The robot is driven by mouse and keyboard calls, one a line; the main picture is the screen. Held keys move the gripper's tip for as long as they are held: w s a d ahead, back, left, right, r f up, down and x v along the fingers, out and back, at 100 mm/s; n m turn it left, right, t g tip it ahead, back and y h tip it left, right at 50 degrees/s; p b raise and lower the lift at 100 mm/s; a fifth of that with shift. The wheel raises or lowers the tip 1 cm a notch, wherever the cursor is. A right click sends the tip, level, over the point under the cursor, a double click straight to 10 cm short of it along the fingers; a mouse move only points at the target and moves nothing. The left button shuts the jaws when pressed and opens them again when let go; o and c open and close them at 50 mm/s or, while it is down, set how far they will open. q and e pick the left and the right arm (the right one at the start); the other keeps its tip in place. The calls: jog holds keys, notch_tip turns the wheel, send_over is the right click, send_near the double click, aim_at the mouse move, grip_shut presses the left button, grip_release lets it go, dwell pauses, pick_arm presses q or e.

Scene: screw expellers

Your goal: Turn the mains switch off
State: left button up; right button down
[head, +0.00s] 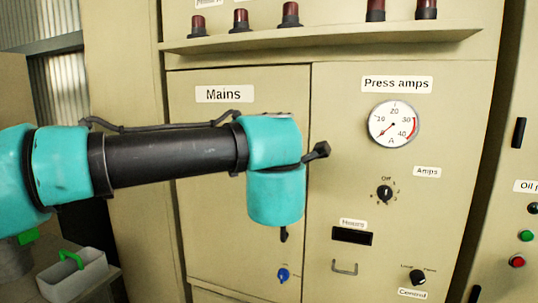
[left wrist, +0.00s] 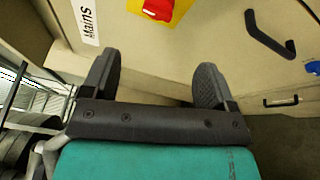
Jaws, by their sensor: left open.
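The mains switch, a red knob (left wrist: 158,8) on a yellow plate (left wrist: 180,10), shows at the top edge of the left wrist view, partly cut off. It lies beyond the fingertips of my left gripper (left wrist: 157,72), roughly midway between them and apart from them. The gripper is open and empty, its two dark ribbed fingers spread wide. In the head view my teal and black left arm crosses the panel under the "Mains" label (head: 224,94) and hides the switch. The same label (left wrist: 86,22) shows in the left wrist view. My right gripper is not in view.
A black door handle (left wrist: 270,35) sticks out near the switch. A blue knob (head: 283,275) sits low on the mains panel. The press amps gauge (head: 394,123) and a black selector (head: 385,193) are to the right. A grey caddy (head: 72,276) stands lower left.

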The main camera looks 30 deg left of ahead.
pick_arm(q)
jog(key=shift+v, duration=1.15)
jog(key=w+d+f+m+h, duration=0.15)
jog(key=w+f+m, duration=0.3)
jog(key=f, duration=0.55)
jog(key=w+f+m+g+h, duration=0.1)
jog(key=w+f+m+h, duration=0.3)
jog(key=f, duration=0.7)
jog(key=w+d+f+m+h, duration=0.1)
jog(key=w+f+m, duration=0.4)
jog(key=f, duration=0.5)
jog(key=s+f+m+g+h, duration=0.1)
jog(key=s+f+m+g, duration=0.15)
jog(key=f, duration=0.75)
jog(key=s+f+m+g+h, duration=0.2)
jog(key=f+m, duration=0.1)
jog(key=f, duration=0.6)
jog(key=s+f+m+g+h, duration=0.3)
jog(key=s+f+g, duration=0.6)
jog(key=s+f, duration=1.2)
jog(key=f+m, duration=0.1)
jog(key=m, duration=0.1)
jog(key=shift+s+f+m, duration=0.2)
jog(key=shift+f+m, duration=0.05)
jog(key=shift+m, duration=0.05)
